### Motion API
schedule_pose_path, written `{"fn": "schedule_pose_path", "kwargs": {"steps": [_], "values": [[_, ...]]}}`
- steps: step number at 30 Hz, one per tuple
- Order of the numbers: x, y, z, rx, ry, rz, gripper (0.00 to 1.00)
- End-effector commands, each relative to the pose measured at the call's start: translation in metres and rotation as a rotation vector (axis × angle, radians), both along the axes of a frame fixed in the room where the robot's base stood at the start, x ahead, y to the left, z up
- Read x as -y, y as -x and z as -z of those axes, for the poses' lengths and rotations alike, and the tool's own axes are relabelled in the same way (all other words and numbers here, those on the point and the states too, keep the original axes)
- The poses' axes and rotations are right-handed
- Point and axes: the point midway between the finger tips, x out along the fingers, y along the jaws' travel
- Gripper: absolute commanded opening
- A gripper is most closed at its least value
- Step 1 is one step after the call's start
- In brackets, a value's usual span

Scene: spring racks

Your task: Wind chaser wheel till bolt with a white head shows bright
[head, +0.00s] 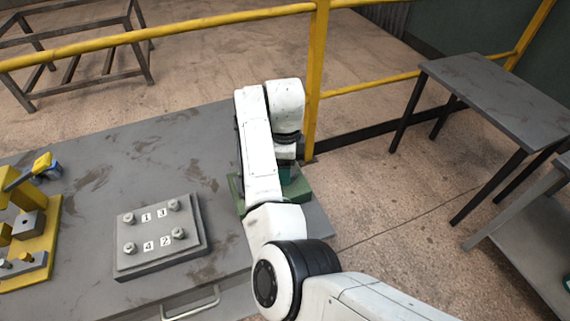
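A grey block (160,259) lies on the table, with silver, pale-headed bolts at its corners, such as the upper left bolt (129,218) and the lower right bolt (178,233). Number tags 1, 3, 4 and 2 sit beside them. No head stands out as clearly bright. My arm reaches over a green base (304,191) with a dark teal part (285,172) at the table's right end. My gripper (288,160) points down there, its fingers hidden by my arm and too small to judge. No chaser wheel can be made out; it may be hidden.
A yellow fixture (48,240) with grey blocks and a blue part stands at the table's left edge. Yellow railing (316,80) runs behind the table. A grey side table (500,95) stands right. The tabletop (110,160) behind the bolt block is clear.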

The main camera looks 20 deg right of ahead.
Motion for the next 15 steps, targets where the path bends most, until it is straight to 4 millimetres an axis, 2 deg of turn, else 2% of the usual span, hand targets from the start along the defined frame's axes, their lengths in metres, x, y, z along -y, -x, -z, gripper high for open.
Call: {"fn": "schedule_pose_path", "kwargs": {"steps": [15], "values": [[0.0003,-0.0011,-0.0016,0.004,0.002,0.098,0.38]]}}
